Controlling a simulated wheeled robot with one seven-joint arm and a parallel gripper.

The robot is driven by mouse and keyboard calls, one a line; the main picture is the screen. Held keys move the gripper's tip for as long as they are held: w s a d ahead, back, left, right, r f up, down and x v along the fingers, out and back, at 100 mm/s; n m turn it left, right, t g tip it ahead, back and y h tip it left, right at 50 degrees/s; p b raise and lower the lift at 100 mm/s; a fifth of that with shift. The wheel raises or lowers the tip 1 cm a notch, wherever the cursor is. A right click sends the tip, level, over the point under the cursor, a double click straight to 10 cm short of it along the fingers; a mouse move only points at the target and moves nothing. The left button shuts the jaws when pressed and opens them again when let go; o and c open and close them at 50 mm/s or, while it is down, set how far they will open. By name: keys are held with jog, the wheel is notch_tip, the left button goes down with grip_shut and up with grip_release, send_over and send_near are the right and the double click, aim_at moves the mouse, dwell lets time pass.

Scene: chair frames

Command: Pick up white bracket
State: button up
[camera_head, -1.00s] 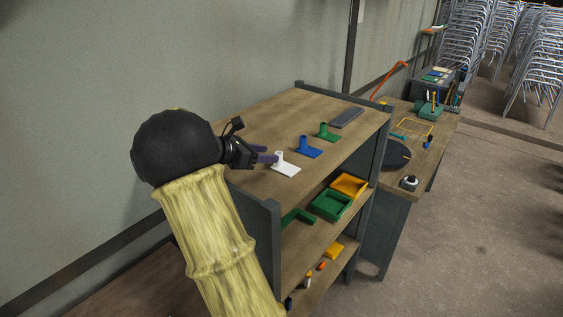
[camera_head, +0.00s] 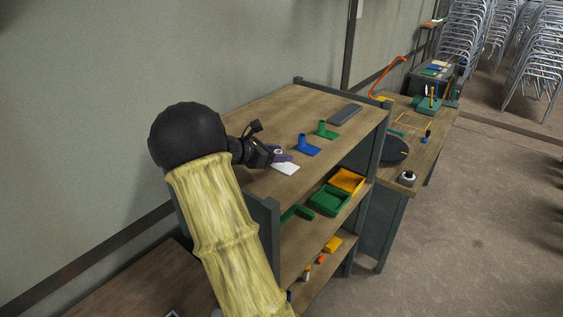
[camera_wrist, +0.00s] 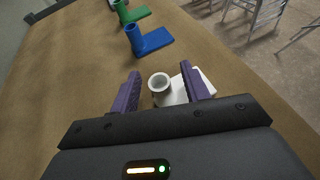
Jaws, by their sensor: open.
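The white bracket (camera_head: 285,168) has a flat plate and an upright round tube, and stands on the wooden top shelf. In the wrist view the white bracket (camera_wrist: 162,88) shows its tube between my two purple fingers, with its plate running off to the right behind the right finger. My gripper (camera_head: 280,156) is open around the tube. In the wrist view my gripper (camera_wrist: 168,92) shows gaps on both sides of the tube, wider at the left. In the head view the fingers hide most of the tube.
A blue bracket (camera_head: 307,146) and a green bracket (camera_head: 326,130) stand farther back on the same shelf top (camera_head: 260,113), with a dark grey flat piece (camera_head: 344,114) beyond. Lower shelves hold green and yellow trays. A workbench (camera_head: 427,149) stands at the right.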

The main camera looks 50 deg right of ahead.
aim_at(278, 151)
grip_shut()
jog(key=shift+r, duration=0.15)
notch_tip(278, 151, up, 10)
jog(key=shift+f+b, duration=0.1)
jog(key=shift+b, duration=0.9)
